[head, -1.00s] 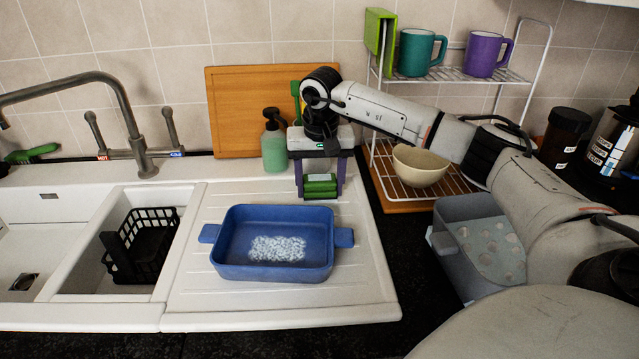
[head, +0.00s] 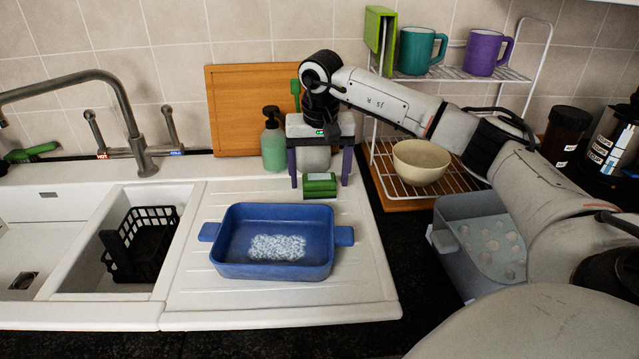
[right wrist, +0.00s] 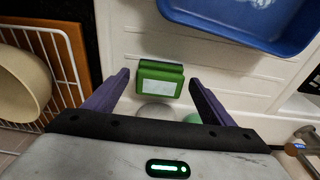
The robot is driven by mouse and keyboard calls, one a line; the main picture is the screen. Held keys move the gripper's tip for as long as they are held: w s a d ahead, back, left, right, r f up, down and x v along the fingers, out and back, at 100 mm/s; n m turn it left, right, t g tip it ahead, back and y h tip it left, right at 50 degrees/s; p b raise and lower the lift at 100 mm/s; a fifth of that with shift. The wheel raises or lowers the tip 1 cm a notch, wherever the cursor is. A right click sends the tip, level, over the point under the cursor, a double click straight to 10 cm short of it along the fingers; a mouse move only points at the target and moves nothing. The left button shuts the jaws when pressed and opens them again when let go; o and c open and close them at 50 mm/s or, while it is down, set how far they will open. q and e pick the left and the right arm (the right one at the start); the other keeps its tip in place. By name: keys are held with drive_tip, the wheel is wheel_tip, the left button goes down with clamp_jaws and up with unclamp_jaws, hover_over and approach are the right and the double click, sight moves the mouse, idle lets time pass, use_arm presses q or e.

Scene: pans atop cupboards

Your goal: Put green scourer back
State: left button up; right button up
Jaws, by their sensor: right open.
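The green scourer (head: 319,186), a small green block with a pale label, lies on the white drainboard behind the blue dish. It also shows in the right wrist view (right wrist: 160,80), between and beyond the purple fingertips. My right gripper (head: 319,181) is open and empty, its purple fingers pointing down, one on each side of the scourer and apart from it. The open fingers also show in the right wrist view (right wrist: 159,77). My left gripper is out of view.
A blue dish (head: 222,257) with white foam stands in front of the scourer. A green soap bottle (head: 273,148) and a pale rounded object (head: 314,160) are close behind. A rack with a beige bowl (head: 421,160) is to the right. The sink holds a black basket (head: 145,245).

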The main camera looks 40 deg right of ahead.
wheel_tip(320, 180, up, 10)
drive_tip(key=s+a, duration=0.1)
drive_tip(key=shift+f, duration=0.25)
